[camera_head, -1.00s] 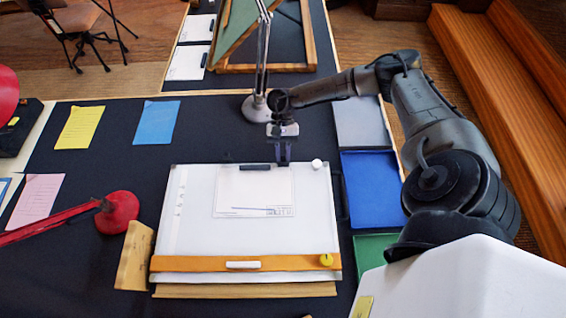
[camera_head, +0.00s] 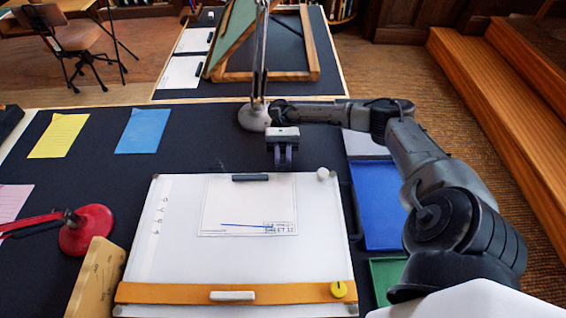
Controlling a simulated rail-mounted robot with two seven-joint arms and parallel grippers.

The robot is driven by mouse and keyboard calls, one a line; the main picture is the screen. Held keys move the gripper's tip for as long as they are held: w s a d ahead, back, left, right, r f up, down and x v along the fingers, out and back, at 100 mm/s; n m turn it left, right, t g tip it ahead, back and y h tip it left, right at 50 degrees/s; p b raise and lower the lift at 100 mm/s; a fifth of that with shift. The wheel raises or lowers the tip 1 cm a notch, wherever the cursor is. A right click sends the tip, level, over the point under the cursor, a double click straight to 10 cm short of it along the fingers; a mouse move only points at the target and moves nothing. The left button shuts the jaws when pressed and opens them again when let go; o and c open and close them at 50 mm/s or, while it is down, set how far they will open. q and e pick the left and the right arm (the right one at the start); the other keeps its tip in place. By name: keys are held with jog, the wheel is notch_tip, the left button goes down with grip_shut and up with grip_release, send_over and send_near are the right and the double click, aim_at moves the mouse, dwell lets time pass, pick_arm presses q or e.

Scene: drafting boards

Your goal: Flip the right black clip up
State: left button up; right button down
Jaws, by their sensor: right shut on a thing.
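My right gripper (camera_head: 283,160) is at the far edge of the white drawing board (camera_head: 170,240), just right of a dark bar-shaped clip (camera_head: 251,177). The bar lies across the top edge of a drawing sheet (camera_head: 235,212). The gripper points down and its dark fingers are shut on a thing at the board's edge. That thing seems to be the right black clip, but the fingers hide it, so its tilt cannot be told. My left gripper is not in view.
A lamp base (camera_head: 254,117) stands close behind the right gripper. A white knob (camera_head: 323,174) sits at the board's far right corner. A blue tray (camera_head: 377,205) lies to the right. A red lamp (camera_head: 87,230) stands left. Yellow and blue sheets lie on the dark table.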

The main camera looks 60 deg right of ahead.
jog(key=shift+f, duration=0.15)
dwell(0.4)
jog(key=c, duration=1)
grip_release()
jog(key=shift+c, duration=0.2)
jog(key=shift+r, duration=0.6)
jog(key=s+d+r+p, duration=0.2)
jog(key=s+r+p, duration=0.3)
jog(key=s+r, duration=0.5)
jog(key=shift+s+p, duration=0.4)
jog(key=shift+s, duration=0.35)
